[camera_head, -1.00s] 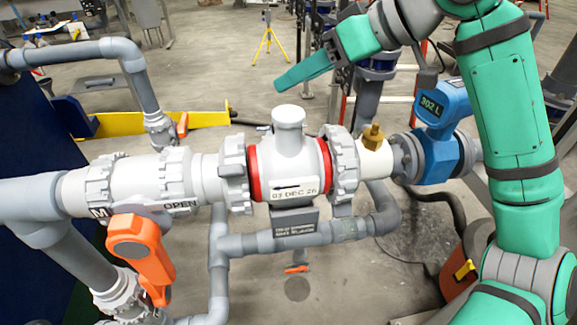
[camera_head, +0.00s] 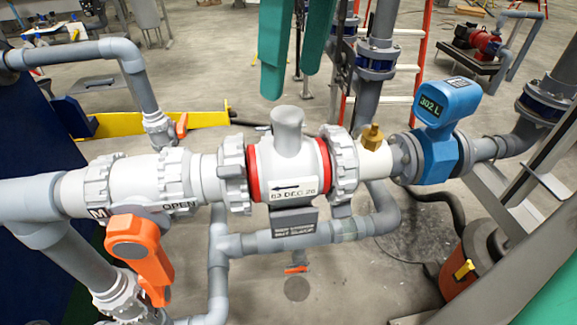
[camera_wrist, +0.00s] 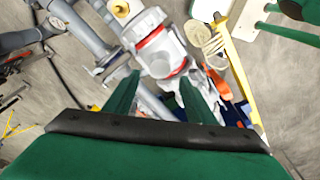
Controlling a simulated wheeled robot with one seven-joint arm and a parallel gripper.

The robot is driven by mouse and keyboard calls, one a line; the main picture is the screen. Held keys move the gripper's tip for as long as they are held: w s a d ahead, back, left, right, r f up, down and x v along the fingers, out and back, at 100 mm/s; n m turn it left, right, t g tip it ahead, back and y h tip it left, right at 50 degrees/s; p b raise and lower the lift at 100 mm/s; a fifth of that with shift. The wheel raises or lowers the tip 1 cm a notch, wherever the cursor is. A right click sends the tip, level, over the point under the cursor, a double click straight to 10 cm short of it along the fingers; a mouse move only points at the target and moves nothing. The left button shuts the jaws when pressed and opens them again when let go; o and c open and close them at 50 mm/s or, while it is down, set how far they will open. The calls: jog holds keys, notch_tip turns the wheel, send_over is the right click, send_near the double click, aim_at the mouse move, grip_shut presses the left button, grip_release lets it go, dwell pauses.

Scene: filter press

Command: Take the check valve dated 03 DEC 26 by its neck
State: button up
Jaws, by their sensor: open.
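The check valve (camera_head: 290,165) is a white body with red rings at both ends, set in the pipe run. Its label (camera_head: 293,190) carries a left-pointing arrow and a date that looks like 03 DEC 26. Its grey-white neck (camera_head: 288,122) stands up from the top. My gripper (camera_head: 291,85) points down from above, its two green fingers apart, with the tips just above the neck and not around it. In the wrist view the open fingers (camera_wrist: 159,78) reach toward the valve (camera_wrist: 155,45), with nothing held between them.
An orange-handled valve (camera_head: 140,250) marked OPEN sits on the left. A brass fitting (camera_head: 372,137) and a blue meter (camera_head: 440,130) reading 302 L stand on the right. Grey pipes run below. The space directly above the check valve is clear apart from my fingers.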

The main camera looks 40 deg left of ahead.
aim_at(289, 114)
jog(key=f, duration=0.4)
jog(key=shift+a+f, duration=0.1)
jog(key=shift+a, duration=0.2)
jog(key=shift+a+f, duration=0.2)
jog(key=shift+f, duration=2.4)
jog(key=c, duration=1.1)
